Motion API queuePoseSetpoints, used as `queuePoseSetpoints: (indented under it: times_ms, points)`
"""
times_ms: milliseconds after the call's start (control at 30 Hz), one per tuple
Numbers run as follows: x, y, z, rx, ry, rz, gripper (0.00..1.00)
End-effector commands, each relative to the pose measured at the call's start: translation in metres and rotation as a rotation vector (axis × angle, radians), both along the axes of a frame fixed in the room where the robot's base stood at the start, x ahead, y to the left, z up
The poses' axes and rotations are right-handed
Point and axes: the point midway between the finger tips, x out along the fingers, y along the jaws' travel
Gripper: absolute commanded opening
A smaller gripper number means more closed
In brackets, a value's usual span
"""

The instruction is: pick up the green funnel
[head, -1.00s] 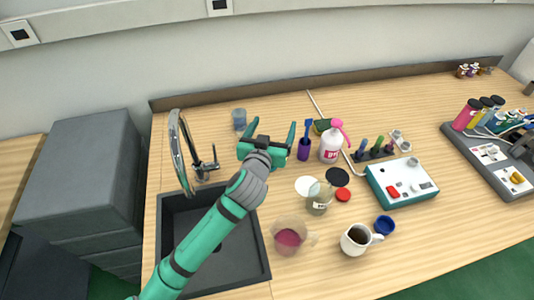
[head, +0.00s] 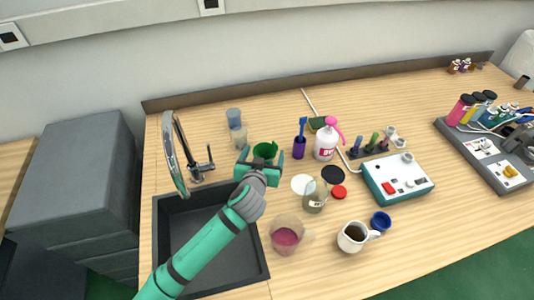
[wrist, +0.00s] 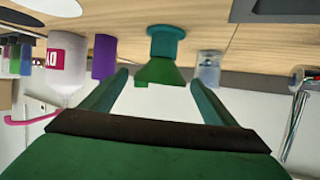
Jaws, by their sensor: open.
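In the wrist view, which is upside down, the funnel (wrist: 158,72) shows near the middle, between the two fingertips in the picture. My gripper (wrist: 160,80) is open, with one finger on each side of the funnel's outline. No contact shows, and I cannot tell how far the fingertips are from it. My gripper hides the funnel's lower part in the head view.
A purple holder (head: 299,148) and a white bottle with pink pump (head: 325,145) stand right of the funnel. A clear glass (head: 238,135) and a bluish glass (head: 233,117) stand behind left. The sink (head: 205,245) and faucet (head: 175,150) are left.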

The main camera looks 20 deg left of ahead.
Motion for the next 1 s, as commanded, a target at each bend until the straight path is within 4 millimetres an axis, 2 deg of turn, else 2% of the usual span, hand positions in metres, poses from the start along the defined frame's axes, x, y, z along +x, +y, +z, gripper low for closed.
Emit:
queuePoseSetpoints:
  times_ms: [400,700,767,867,1000]
  points:
    - [0.044,0.007,-0.019,0.002,0.001,-0.001,0.81]
    - [0.048,0.007,-0.02,-0.001,-0.001,-0.002,0.81]
    - [0.048,0.006,-0.02,-0.001,-0.001,-0.003,0.69]
    - [0.048,0.005,-0.02,-0.001,0.0,-0.004,0.45]
    - [0.048,0.005,-0.02,-0.001,-0.001,-0.005,0.42]
